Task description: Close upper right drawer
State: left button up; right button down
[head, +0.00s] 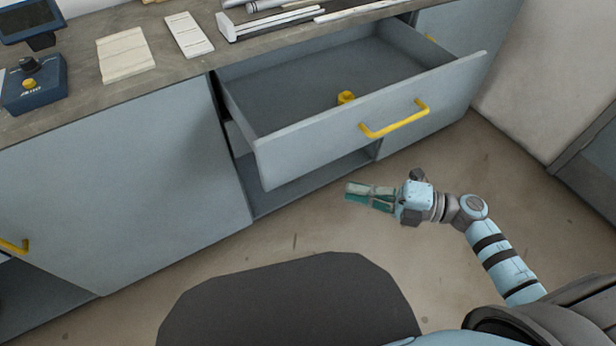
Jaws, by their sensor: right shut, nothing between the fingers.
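The upper right drawer (290,150) is grey-blue and stands pulled far out of the cabinet in the head view. Its yellow bar handle (395,120) is on the front panel, right of the panel's middle. My right gripper (350,193) is shut and empty. It shows below the drawer front in the picture, pointing left, apart from the panel and the handle. My left gripper is not in view.
The worktop (80,88) above holds a blue control box (34,84), a small screen (30,20), flat boards (124,54) and several white rails (280,20). An open compartment (300,186) is below the drawer. Brown floor (280,240) in front is clear.

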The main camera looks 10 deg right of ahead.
send_near(284, 163)
jog(key=s+a, duration=0.2)
jog(key=a, duration=0.1)
jog(key=w, duration=0.2)
jog(key=w+a+b, duration=0.1)
jog(key=w, duration=0.1)
jog(key=shift+w+a+f, duration=0.1)
jog(key=shift+a, duration=0.05)
